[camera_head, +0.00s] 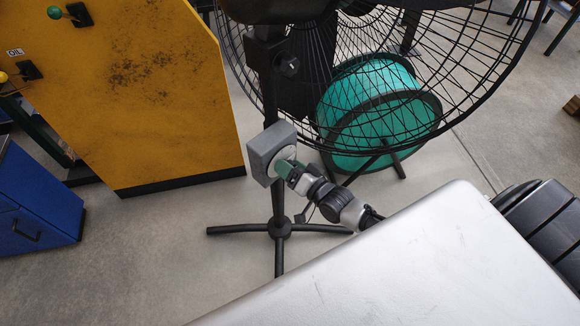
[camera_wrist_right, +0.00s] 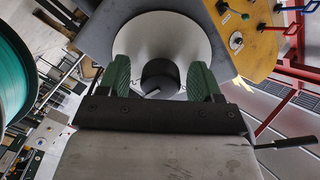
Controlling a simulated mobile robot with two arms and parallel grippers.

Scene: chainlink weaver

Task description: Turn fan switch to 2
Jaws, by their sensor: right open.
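A grey switch box (camera_head: 262,150) is fixed to the black stand of a large fan (camera_head: 450,50). In the right wrist view, the box has a round white dial plate (camera_wrist_right: 190,35) with a black knob (camera_wrist_right: 160,73) at its centre. A light pointer mark shows at the knob's lower edge; the dial's markings cannot be read. My right gripper (camera_head: 287,168) is at the front of the box. In the wrist view, its green fingers (camera_wrist_right: 160,78) are open, one on each side of the knob, with visible gaps. My left gripper is out of view.
A green reel (camera_head: 375,100) stands behind the fan stand. The stand's black feet (camera_head: 235,229) spread over the floor. A yellow machine (camera_head: 130,95) stands to the left, with a blue cabinet (camera_head: 40,205) below it. Grey floor (camera_head: 140,250) is clear at lower left.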

